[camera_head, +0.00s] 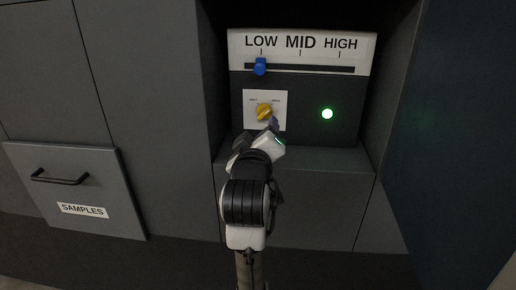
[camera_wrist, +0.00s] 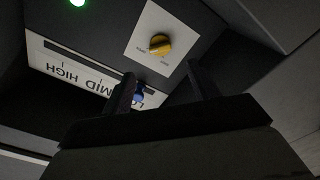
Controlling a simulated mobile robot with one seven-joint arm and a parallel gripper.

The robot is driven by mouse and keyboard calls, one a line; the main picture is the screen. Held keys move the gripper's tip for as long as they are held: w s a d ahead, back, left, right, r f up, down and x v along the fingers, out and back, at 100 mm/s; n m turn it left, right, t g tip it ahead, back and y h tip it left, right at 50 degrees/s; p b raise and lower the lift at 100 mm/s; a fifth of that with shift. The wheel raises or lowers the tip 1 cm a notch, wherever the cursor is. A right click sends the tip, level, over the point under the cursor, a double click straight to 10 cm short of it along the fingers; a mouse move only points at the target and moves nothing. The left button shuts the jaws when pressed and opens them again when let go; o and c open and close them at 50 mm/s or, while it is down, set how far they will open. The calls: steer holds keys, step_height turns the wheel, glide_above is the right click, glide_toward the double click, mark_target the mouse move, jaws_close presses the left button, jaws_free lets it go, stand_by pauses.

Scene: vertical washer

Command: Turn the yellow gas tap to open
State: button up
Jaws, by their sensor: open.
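The yellow gas tap (camera_head: 264,112) is a round knob on a white square plate (camera_head: 281,97) on the dark front panel, below the slider. Small labels flank it, too small to read surely in the head view. In the wrist view the yellow tap (camera_wrist: 160,44) shows beyond the fingertips, roughly between them in line, with its plate turned in the picture. My gripper (camera_wrist: 160,69) is open and empty, its two dark fingers apart. In the head view my gripper (camera_head: 266,128) is just below and in front of the tap; no contact is visible.
A blue slider (camera_head: 260,66) sits at LOW on the LOW/MID/HIGH scale (camera_head: 300,42). A green light (camera_head: 327,114) glows right of the tap. The panel is recessed between grey cabinet walls. A SAMPLES drawer (camera_head: 75,190) with a black handle is at lower left.

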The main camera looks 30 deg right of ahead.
steer(key=shift+v, duration=2.05)
